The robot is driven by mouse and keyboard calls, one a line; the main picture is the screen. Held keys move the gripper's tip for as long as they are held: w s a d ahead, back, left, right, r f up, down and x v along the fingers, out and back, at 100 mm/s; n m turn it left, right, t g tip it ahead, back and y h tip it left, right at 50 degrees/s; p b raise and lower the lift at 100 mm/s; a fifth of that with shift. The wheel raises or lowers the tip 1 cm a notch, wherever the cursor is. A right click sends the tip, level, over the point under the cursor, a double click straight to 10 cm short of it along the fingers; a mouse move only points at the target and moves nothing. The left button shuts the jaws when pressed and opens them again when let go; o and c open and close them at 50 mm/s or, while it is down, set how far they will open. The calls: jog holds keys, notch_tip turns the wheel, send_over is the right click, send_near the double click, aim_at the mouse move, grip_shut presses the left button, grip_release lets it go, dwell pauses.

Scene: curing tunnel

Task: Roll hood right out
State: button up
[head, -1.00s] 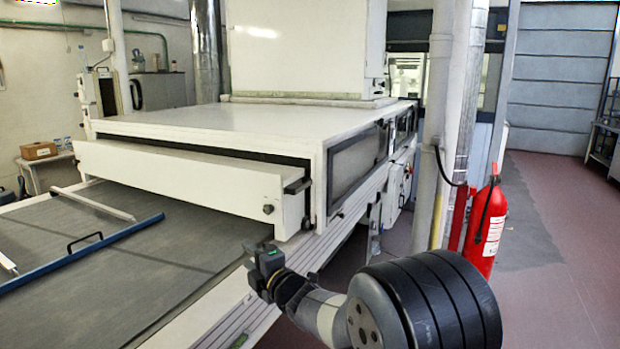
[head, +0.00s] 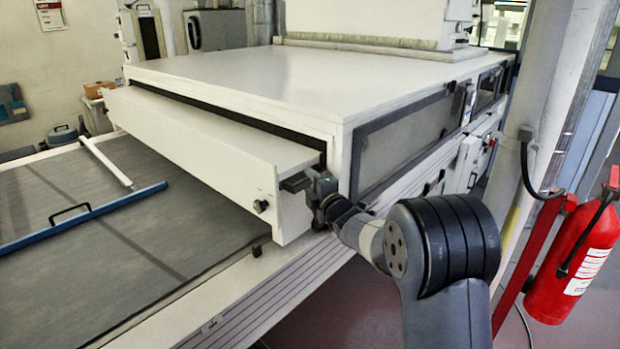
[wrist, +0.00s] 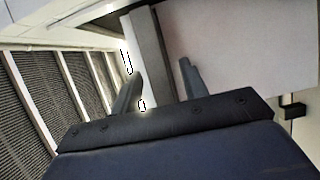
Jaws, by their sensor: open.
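The hood (head: 205,135) is a long white box front that sticks out of the tunnel's mouth over the dark belt. A short dark handle (head: 294,183) sits on its right end, and a black knob shows below it. My gripper (head: 316,184) is at this handle, at its height. In the wrist view my gripper (wrist: 160,68) has its two fingers apart, with a dark grey bar (wrist: 150,50), seemingly the handle, running between them. Gaps show beside the bar; I cannot tell whether either finger touches it. The hood's white face fills the right of that view.
A blue bar (head: 85,217) with a handle lies across the belt (head: 150,230). A red fire extinguisher (head: 575,255) and a pale post (head: 540,110) stand at right.

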jog(key=shift+w+a, duration=0.15)
jog(key=shift+w, duration=0.55)
jog(key=shift+c, duration=0.4)
grip_shut()
